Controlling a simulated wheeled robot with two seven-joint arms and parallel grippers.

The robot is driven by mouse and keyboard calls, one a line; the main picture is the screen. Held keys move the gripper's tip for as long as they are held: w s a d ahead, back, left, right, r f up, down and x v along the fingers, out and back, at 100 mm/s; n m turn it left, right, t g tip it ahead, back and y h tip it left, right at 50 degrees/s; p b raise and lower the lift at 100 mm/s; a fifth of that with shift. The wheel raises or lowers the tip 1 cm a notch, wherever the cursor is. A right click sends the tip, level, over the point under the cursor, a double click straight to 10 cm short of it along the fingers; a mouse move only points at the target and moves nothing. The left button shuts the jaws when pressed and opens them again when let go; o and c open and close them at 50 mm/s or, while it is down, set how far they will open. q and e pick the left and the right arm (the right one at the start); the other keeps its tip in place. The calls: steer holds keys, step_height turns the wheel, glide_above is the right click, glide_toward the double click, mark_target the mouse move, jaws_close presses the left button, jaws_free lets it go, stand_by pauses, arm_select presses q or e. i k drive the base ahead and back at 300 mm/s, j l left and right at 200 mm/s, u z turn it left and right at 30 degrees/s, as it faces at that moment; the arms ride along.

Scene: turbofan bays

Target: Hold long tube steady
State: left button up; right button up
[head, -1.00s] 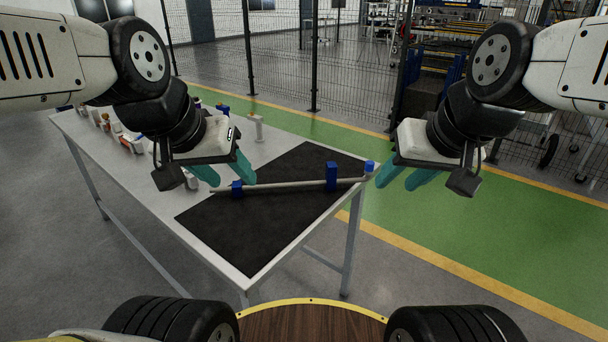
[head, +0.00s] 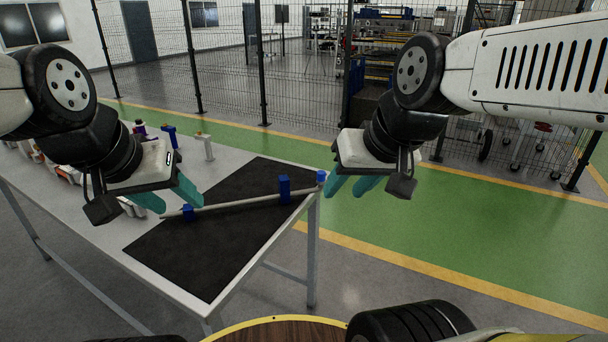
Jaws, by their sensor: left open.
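The long tube (head: 240,202) is thin and grey and lies slantwise over the black mat (head: 215,250). A low blue block (head: 188,213) is at its left part and a taller blue block (head: 284,187) is nearer its right end. A blue piece (head: 321,177) sits at the right end, by the table edge. My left gripper (head: 182,206) is open, its teal fingers close to the tube's left end; I cannot tell whether they touch it. My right gripper (head: 343,194) has its teal fingers apart and empty, just right of the blue end piece.
The white table (head: 225,153) carries several small parts at its left, with a grey-white upright piece (head: 204,146) and a blue one (head: 170,136) behind my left gripper. The green floor lane (head: 450,230) is clear. A black mesh fence (head: 230,60) stands behind.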

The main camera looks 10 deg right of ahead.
mark_target(320, 174)
steer(key=i+l+u, duration=0.1)
steer(key=i+l, duration=0.15)
steer(key=i+l+u, duration=0.1)
steer(key=i+l, duration=0.15)
steer(key=l, duration=0.25)
steer(key=i+l+u, duration=0.1)
steer(key=l, duration=0.3)
steer(key=i+j, duration=0.05)
steer(key=i, duration=0.05)
